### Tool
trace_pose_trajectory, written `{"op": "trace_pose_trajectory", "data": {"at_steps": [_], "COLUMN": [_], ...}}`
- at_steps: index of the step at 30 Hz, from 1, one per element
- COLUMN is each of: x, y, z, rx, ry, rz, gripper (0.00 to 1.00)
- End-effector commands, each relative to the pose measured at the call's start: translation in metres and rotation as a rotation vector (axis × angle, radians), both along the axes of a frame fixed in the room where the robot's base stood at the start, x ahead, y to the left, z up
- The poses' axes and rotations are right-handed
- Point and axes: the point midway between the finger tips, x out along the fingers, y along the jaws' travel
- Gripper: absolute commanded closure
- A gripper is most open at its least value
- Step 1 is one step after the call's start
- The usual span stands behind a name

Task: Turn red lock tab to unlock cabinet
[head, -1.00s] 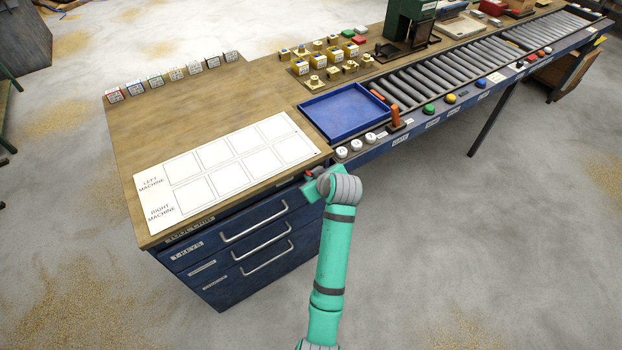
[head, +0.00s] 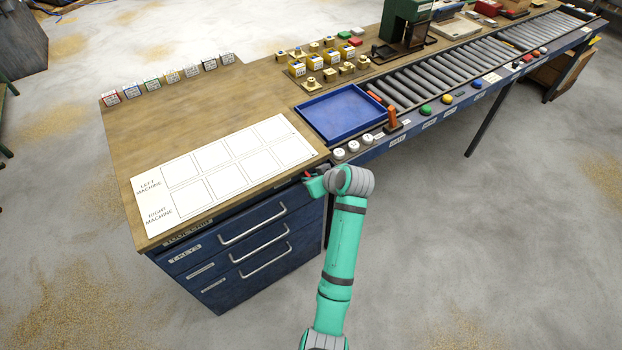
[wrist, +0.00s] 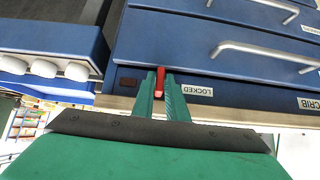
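The small red lock tab (wrist: 161,82) shows in the wrist view on the top rail of the blue cabinet (wrist: 135,50), beside a white label reading LOCKED (wrist: 197,91). It points up and down in that picture. My gripper (wrist: 162,78) has one green finger on each side of the tab, very close to it. I cannot tell whether the fingers press on it. In the head view my gripper (head: 311,181) is at the cabinet's upper right front corner, with a bit of red at its tip; my wrist hides most of that spot.
Drawers with metal handles (head: 253,225) fill the cabinet front. White buttons (head: 353,147) and a blue tray (head: 341,112) lie just right of the cabinet top. A roller conveyor (head: 440,72) runs to the back right. The floor in front is clear.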

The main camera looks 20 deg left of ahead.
Motion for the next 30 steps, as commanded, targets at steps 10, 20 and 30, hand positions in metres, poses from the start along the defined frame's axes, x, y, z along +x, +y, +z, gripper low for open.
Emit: {"op": "trace_pose_trajectory", "data": {"at_steps": [10, 20, 30], "x": [0.000, -0.019, -0.042], "y": [-0.001, -0.026, -0.056], "z": [0.001, 0.034, 0.070], "rx": [0.000, 0.001, 0.001], "ry": [-0.001, -0.004, -0.002], "rz": [-0.001, -0.001, -0.001], "gripper": [0.83, 0.83, 0.83]}}
